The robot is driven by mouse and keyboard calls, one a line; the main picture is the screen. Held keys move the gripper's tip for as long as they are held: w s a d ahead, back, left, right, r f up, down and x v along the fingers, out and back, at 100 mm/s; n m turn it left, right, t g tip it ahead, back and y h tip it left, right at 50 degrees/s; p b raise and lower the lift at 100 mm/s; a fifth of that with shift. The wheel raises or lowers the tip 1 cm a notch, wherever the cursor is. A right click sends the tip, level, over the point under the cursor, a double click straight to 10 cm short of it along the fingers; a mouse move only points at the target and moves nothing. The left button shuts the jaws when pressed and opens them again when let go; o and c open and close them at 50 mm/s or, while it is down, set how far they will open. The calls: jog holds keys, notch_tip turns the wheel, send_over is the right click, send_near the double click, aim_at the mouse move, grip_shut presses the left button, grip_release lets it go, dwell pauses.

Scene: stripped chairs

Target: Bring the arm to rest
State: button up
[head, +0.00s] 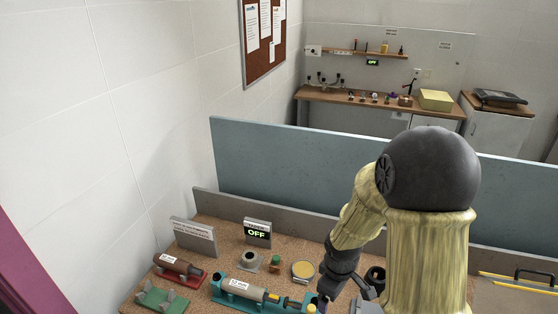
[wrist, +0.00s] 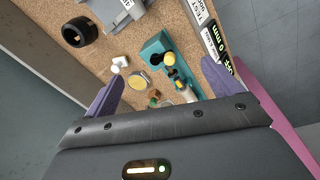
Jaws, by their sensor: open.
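My arm shows in the head view, with its large dark joint at the right and its forearm reaching down over the cork-topped bench (head: 215,232). My gripper (wrist: 163,71) shows in the wrist view with its two purple fingers spread apart. Nothing is held between the fingers. The bench top lies beyond them, with a teal fixture (wrist: 155,48) and small parts in view. In the head view my gripper is at the bottom edge, mostly cut off, beside the right end of the teal fixture (head: 232,288).
On the bench are a red fixture (head: 180,269), a green cradle (head: 160,299), a round yellow-topped dish (head: 303,270), an OFF display (head: 257,232) and a sign (head: 193,238). A blue-grey partition (head: 290,165) stands behind. A black ring (wrist: 79,32) lies near a grey block (wrist: 118,10).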

jog(key=s+d+r+m+t+b, duration=0.1)
jog(key=s+r+m+b, duration=0.2)
jog(key=s+m, duration=0.5)
jog(key=shift+s+r+m+y, duration=0.3)
jog(key=shift+r+m, duration=0.5)
jog(key=shift+m, duration=0.2)
